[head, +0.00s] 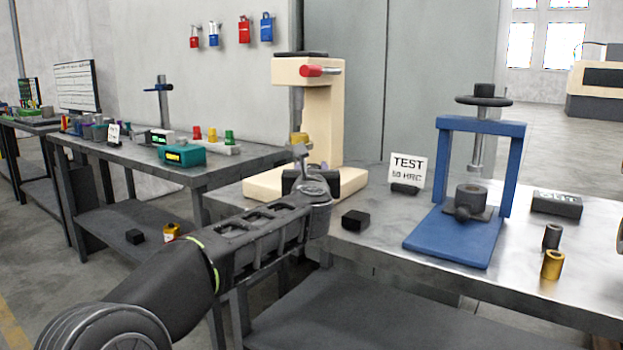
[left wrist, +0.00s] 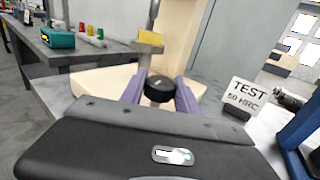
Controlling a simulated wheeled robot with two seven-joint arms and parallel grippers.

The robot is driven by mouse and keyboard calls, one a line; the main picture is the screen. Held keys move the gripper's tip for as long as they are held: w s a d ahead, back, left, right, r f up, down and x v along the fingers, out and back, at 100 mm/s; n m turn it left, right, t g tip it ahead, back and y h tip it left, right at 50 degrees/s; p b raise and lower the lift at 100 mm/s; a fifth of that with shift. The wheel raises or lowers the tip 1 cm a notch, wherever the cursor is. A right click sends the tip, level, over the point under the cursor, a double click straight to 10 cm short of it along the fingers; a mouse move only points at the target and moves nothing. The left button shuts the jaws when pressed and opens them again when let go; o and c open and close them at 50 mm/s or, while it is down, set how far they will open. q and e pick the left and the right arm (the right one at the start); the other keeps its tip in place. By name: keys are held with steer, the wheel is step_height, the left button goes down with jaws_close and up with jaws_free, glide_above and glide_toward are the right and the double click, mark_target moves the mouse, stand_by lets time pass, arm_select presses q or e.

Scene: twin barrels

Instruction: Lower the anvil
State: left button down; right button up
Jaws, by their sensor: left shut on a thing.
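A cream press (head: 325,105) with a red lever (head: 318,71) stands on the near bench. Its upright ram (head: 296,105) ends just above a small yellow block (head: 299,138), which also shows in the left wrist view (left wrist: 150,37). The block rests on a small grey plate that looks like the anvil (head: 300,150), also in the left wrist view (left wrist: 147,48). Below it is a round black knob (left wrist: 158,86). My left gripper (head: 316,172) is shut on this knob, its purple fingers on either side. The hand hides the knob in the head view. My right gripper is not in view.
A blue press (head: 450,245) stands to the right, with a TEST sign (head: 408,171) between the presses. A black block (head: 355,220) lies near the front edge. A gold cylinder (head: 552,265) and a dark one (head: 552,236) stand at the right.

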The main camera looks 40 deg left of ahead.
arm_select(q)
steer(key=shift+a+f+m+t+h+b, duration=0.15)
steer(key=shift+m+t+h+b, duration=0.65)
steer(key=shift+h, duration=0.4)
steer(key=m+t+h, duration=0.1)
steer(key=m+h, duration=0.1)
steer(key=shift+h, duration=0.3)
steer(key=m+h, duration=0.1)
steer(key=h, duration=0.1)
steer(key=shift+r+m+t+h, duration=0.2)
steer(key=shift+m+t+h, duration=0.1)
steer(key=shift+m+h, duration=0.5)
steer(key=shift+h, duration=0.4)
steer(key=m+h+p, duration=0.2)
steer(key=h+p, duration=0.1)
steer(key=p, duration=0.1)
steer(key=m+h+p, duration=0.3)
steer(key=h+p, duration=0.1)
steer(key=shift+r+g, duration=0.2)
steer(key=shift+g, duration=0.2)
steer(key=shift+f+m+h+p, duration=0.25)
steer(key=shift+m+h+p, duration=0.1)
steer(key=shift+h, duration=0.25)
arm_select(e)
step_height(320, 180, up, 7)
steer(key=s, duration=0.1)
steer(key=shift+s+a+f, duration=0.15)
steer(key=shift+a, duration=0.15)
